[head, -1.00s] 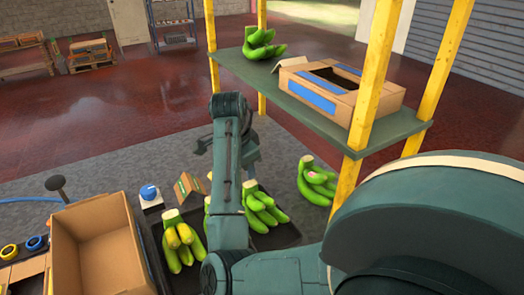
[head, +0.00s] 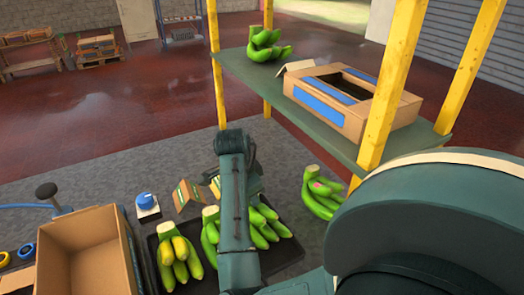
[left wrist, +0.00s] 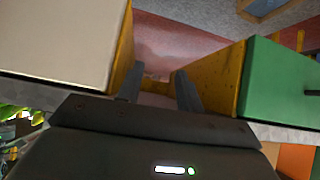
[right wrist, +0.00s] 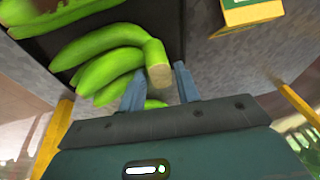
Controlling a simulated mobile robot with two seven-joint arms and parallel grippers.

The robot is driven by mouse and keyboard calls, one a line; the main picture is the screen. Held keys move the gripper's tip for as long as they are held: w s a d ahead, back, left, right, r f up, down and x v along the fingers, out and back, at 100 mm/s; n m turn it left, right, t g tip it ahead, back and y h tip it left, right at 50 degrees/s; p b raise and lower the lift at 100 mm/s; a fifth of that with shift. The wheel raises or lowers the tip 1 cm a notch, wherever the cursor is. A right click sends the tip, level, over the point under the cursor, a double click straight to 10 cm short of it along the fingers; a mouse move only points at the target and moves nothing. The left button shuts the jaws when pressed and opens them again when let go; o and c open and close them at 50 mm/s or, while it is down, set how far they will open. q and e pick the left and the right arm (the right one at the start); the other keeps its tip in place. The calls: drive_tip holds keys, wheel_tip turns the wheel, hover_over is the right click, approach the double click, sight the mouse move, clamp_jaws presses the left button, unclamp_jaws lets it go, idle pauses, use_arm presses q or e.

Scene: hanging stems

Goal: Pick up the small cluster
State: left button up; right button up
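Green banana clusters lie on a black tray (head: 290,255): a left one with yellow fruit (head: 178,258), a middle one (head: 209,238) partly behind my arm, and a right one (head: 266,224). I cannot tell for sure which is the small cluster. My right gripper (right wrist: 159,72) is open; a green cluster (right wrist: 110,68) lies just ahead, its cut stem in front of the fingertips. In the head view my arm mostly hides this gripper. My left gripper (left wrist: 158,80) is open and empty, outside the head view.
An open cardboard box (head: 85,255) stands left of the tray. Another cluster (head: 318,195) lies right of it. A yellow-posted shelf (head: 330,135) holds a box (head: 352,98) and a cluster (head: 263,45). A folded card (head: 187,197) and a blue-knobbed device (head: 147,205) stand behind the tray.

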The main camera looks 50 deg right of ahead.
drive_tip(key=shift+c, duration=0.4)
clamp_jaws()
drive_tip(key=shift+r, duration=0.1)
